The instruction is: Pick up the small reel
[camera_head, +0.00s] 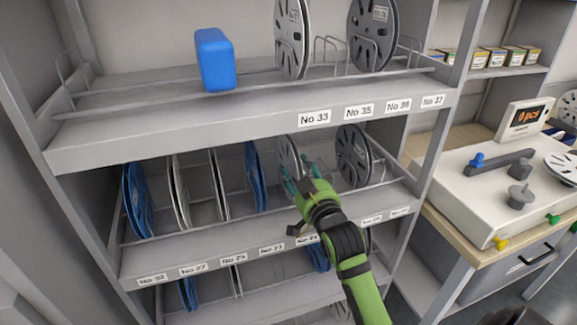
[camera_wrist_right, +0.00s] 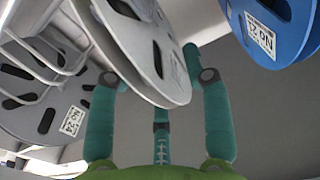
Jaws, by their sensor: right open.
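A light grey reel (camera_head: 289,157) stands upright on the middle shelf, smaller in view than the dark reel to its right. My right gripper (camera_head: 302,172) is at this reel, its teal fingers reaching toward the reel's lower front edge. In the right wrist view the light grey reel (camera_wrist_right: 145,50) comes down between the spread fingers of the gripper (camera_wrist_right: 155,85), with gaps visible beside it. The gripper is open; whether any finger touches the reel cannot be told. My left gripper is not in view.
Blue reels (camera_head: 254,176) stand to the left and a dark grey reel (camera_head: 353,156) to the right, close by. The upper shelf (camera_head: 200,125) overhangs the gripper. A blue box (camera_head: 214,59) is on it. A bench with a white device (camera_head: 500,195) stands at right.

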